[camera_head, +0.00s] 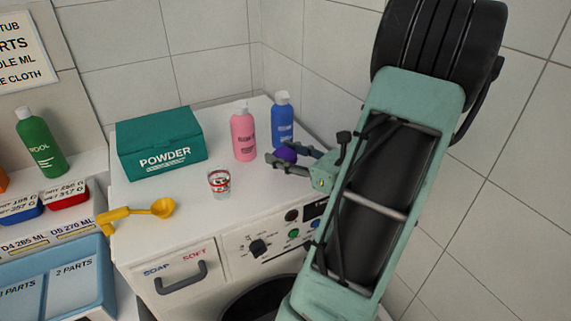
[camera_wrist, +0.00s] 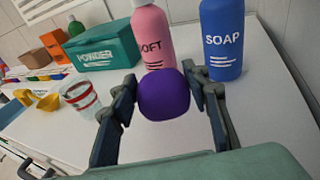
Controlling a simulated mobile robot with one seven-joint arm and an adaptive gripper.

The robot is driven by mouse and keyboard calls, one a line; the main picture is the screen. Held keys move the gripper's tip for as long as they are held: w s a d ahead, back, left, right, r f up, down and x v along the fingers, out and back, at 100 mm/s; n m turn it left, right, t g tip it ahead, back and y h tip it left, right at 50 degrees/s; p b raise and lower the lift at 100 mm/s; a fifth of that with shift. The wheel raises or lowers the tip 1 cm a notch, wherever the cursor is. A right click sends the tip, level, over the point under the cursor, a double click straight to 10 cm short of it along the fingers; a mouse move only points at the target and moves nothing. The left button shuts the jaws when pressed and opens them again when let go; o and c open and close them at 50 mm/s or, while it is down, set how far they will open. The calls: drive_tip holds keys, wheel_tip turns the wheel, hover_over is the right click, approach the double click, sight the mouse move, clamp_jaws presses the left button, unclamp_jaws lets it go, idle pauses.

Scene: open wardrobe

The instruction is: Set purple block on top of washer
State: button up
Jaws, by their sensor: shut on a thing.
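The purple block (camera_head: 286,154) looks rounded and is between the fingers of my gripper (camera_head: 292,162). In the wrist view the purple block (camera_wrist: 164,94) sits between both fingertips of my gripper (camera_wrist: 164,92), which is shut on it. The washer (camera_head: 225,235) is white with a flat top, and the block is over the right part of that top. The washer top (camera_wrist: 262,110) also shows beneath the fingers in the wrist view. I cannot tell whether the block touches the top or hangs just above it.
A pink bottle (camera_head: 243,136) and a blue bottle (camera_head: 282,120) stand close behind the block. A green powder box (camera_head: 160,145), a glass (camera_head: 219,184) and a yellow scoop (camera_head: 140,211) are farther left on the washer. The top's right front area is bare.

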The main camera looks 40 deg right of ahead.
drive_tip(key=f, duration=0.1)
drive_tip(key=f+b, duration=0.2)
drive_tip(key=shift+w+d, duration=0.1)
drive_tip(key=shift+d, duration=0.15)
drive_tip(key=shift+f, duration=0.2)
drive_tip(key=shift+a+f+b, duration=0.1)
drive_tip(key=shift+f+b, duration=0.1)
drive_tip(key=shift+b, duration=0.15)
drive_tip(key=o, duration=1.2)
drive_tip(key=shift+o, duration=0.2)
drive_tip(key=shift+r, duration=0.1)
